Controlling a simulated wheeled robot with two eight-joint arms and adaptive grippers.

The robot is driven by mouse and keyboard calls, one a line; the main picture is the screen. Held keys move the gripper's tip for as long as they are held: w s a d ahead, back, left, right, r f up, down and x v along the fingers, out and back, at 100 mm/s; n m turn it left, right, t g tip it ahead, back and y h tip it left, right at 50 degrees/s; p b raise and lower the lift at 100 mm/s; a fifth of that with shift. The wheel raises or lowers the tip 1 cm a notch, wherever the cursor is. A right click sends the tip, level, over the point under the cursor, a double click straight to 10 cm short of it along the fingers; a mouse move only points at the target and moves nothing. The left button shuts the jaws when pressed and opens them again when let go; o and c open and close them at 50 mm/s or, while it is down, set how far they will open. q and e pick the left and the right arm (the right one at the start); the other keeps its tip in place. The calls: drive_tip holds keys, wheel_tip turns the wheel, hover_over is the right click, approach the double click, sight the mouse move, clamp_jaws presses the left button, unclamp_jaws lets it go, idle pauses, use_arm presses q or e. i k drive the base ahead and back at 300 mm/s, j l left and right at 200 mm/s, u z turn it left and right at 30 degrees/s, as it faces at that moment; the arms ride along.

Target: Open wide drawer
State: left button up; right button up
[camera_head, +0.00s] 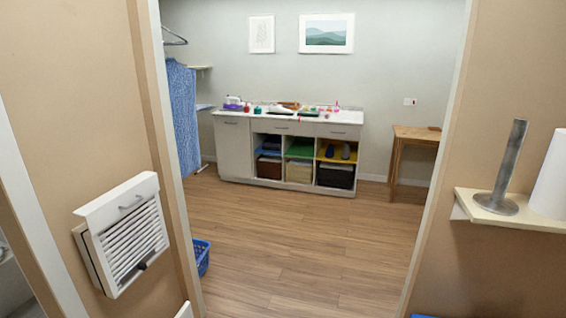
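A white cabinet with a light countertop (300,117) stands against the far wall, seen through a doorway. Under its top is a wide drawer front (283,127) with a small handle, and a narrower drawer front (338,132) to its right. Both look closed. A tall closed door panel (233,150) is at the cabinet's left. Neither of my grippers is in view.
Tan door-frame walls stand close on both sides, with a white slatted unit (130,235) at left and a shelf (510,213) at right. A blue basket (202,255) sits inside left. A wooden table (415,135) is right of the cabinet. The floor (300,240) between is clear.

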sight(301, 129)
drive_tip(key=i, duration=4.45)
drive_tip(key=i+l, duration=0.1)
drive_tip(key=i, duration=2.1)
drive_tip(key=j+u, duration=0.05)
drive_tip(key=j, duration=0.05)
